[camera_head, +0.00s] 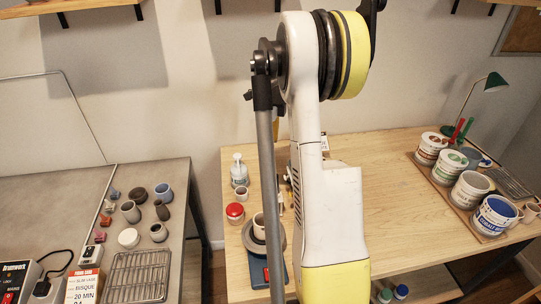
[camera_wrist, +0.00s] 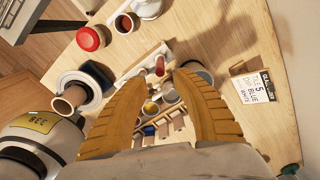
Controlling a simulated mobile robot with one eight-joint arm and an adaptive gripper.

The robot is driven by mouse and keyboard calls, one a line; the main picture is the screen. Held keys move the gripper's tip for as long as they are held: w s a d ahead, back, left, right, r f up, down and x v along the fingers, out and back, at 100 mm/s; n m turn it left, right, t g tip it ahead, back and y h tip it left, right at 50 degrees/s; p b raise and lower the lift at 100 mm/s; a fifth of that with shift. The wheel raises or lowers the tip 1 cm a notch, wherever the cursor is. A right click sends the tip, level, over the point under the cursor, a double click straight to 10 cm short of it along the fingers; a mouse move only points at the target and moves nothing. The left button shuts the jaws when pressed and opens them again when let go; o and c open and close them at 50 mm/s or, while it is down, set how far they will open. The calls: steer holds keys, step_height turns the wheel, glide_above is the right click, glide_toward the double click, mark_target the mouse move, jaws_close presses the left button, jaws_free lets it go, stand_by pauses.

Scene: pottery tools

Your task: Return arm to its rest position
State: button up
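My arm rises in the middle of the head view and hides much of the wooden table (camera_head: 395,188) behind it. My gripper (camera_wrist: 162,77) shows in the wrist view as two orange-brown ribbed fingers. The fingers are spread apart and nothing is held between them. Beyond and below them lies a light holder with several small pottery tools and pots (camera_wrist: 160,100), apart from the fingers as far as I can tell. In the head view my gripper is hidden behind my arm.
A red-lidded jar (camera_head: 235,211), a pump bottle (camera_head: 239,172) and a pottery wheel or stand with a cup stand left of my arm. Several glaze buckets (camera_head: 469,188) and a green lamp (camera_head: 495,83) are at right. A grey table (camera_head: 60,200) with pots is at left.

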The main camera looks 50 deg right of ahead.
steer(key=shift+r, duration=1)
steer(key=a+r+n+t+h+b, duration=0.1)
steer(key=a+r+n+b, duration=0.15)
steer(key=a+n, duration=0.6)
steer(key=a+r+n+t+b, duration=0.15)
steer(key=a+n+b, duration=0.3)
steer(key=a, duration=0.75)
steer(key=s+a+f+n+t+b, duration=0.1)
steer(key=s+a+f+n+b, duration=0.1)
steer(key=a+n, duration=0.4)
steer(key=s+a+f+n+t+b, duration=0.2)
steer(key=s+a+f+n, duration=0.2)
steer(key=s+a+n, duration=0.2)
steer(key=s+a+f+n+t+y+b, duration=0.1)
steer(key=s+a+f+n+b, duration=0.1)
steer(key=a+n, duration=0.4)
steer(key=shift+s+a+f, duration=0.65)
steer(key=shift+s+a, duration=0.4)
steer(key=shift+t, duration=0.25)
